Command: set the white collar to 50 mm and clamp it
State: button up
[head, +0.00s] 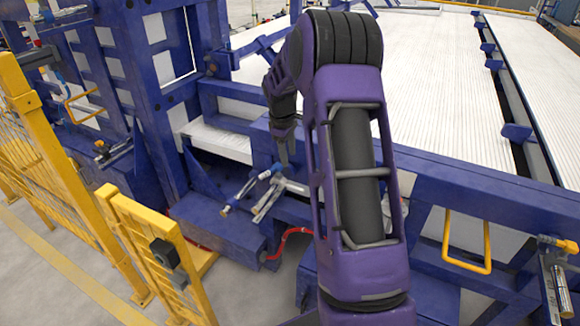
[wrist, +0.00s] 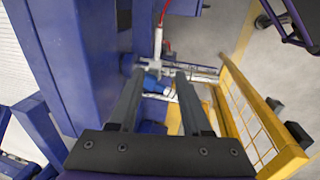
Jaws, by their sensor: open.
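My gripper (head: 284,158) reaches down from the purple arm in the head view, just above a metal rod fitting (head: 262,192) with blue ends on the blue frame. In the wrist view, my gripper (wrist: 160,80) shows two dark fingers spread apart with nothing held between them. Beyond the fingertips lie the rod fitting (wrist: 188,71), a blue part (wrist: 151,80) and a pale upright piece (wrist: 157,45). I cannot tell which pale part is the white collar. No 50 mm mark is readable. My forearm hides part of the frame in the head view.
A blue frame post (head: 140,95) stands left of the fitting. A red hose (head: 288,238) hangs below it. Yellow fencing (head: 150,250) stands at front left. A bed of white pipes (head: 445,70) fills the back right. A yellow handle (head: 467,262) is at right.

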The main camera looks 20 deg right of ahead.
jog(key=shift+s+a+r, duration=0.1)
jog(key=shift+a+r, duration=0.05)
jog(key=shift+r, duration=0.6)
jog(key=shift+s+a+r, duration=0.1)
jog(key=shift+r, duration=0.65)
